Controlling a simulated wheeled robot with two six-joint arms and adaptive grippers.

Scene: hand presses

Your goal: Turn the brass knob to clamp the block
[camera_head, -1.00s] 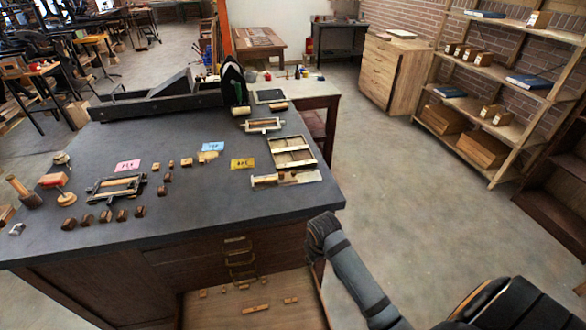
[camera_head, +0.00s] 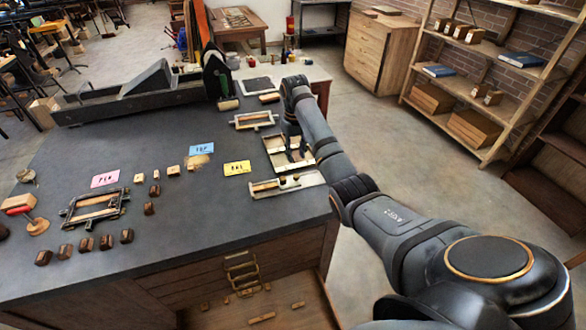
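My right arm comes in from the lower right, and its dark gripper (camera_head: 296,152) points down over the shallow pale tray (camera_head: 269,143) at the table's right side. The arm covers part of the tray. The fingers are small and dark, so I cannot tell whether they are open or shut. A pale holder (camera_head: 265,188) with small pieces in it lies just in front of the tray. A dark press frame (camera_head: 68,215) stands at the left, and another frame (camera_head: 240,125) lies behind the tray. I cannot make out the brass knob or a clamped block. My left gripper is not in view.
Pink (camera_head: 105,179), blue (camera_head: 201,148) and yellow (camera_head: 237,168) cards lie on the dark tabletop (camera_head: 200,225). Several dark blocks (camera_head: 106,242) sit at the front left. A long black machine (camera_head: 130,100) stands at the back. An open drawer with loose pieces is below.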

